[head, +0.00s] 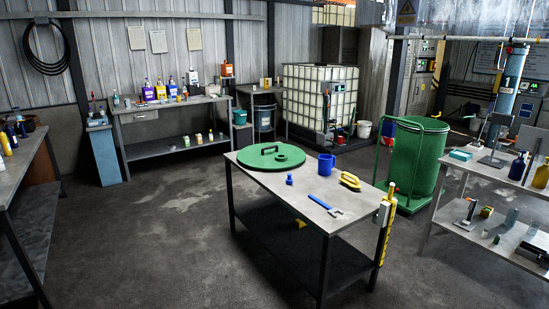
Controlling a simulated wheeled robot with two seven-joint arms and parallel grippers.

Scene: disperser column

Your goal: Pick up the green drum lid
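The green drum lid (259,157) lies flat on the far left part of a grey metal table (328,228) in the middle of the head view. It is round, with a raised handle and a small round cap on top. Nothing covers it. Neither of my grippers shows in the head view.
On the same table are a blue mug (326,164), a yellow brush (350,181), a blue wrench (325,206) and a small blue object (289,180). A green drum (418,157) stands behind right. Benches flank both sides. The floor (150,240) left of the table is clear.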

